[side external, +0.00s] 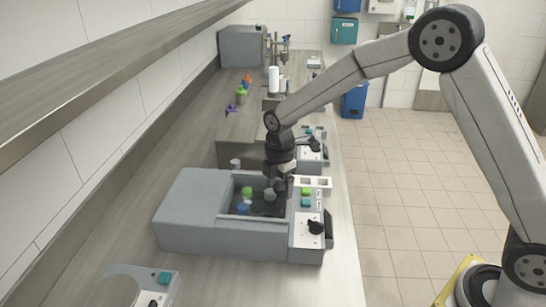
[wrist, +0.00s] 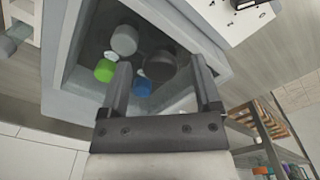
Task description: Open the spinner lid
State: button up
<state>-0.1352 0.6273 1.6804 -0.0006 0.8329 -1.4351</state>
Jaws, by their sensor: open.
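The spinner is a grey box (side external: 188,215) on the bench in the side external view, and its wall also shows in the wrist view (wrist: 58,45). Its chamber is uncovered at the top. Inside sit a green-capped piece (wrist: 104,70), a blue one (wrist: 142,87), a grey round one (wrist: 124,40) and a dark round one (wrist: 159,66). I cannot make out a separate lid; the broad grey block left of the chamber may be it. My gripper (wrist: 160,76) is open, pointing down over the chamber, with the dark round piece showing between its fingers. Contact cannot be told.
A control panel with a black knob (side external: 316,227) lies along the chamber's right side. Another machine (side external: 120,287) is at the front left. A long shelf (side external: 95,62) overhangs the left. Bare bench lies in front.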

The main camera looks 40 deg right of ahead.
grip_shut()
jog(key=shift+w+r, duration=0.1)
dwell(1.2)
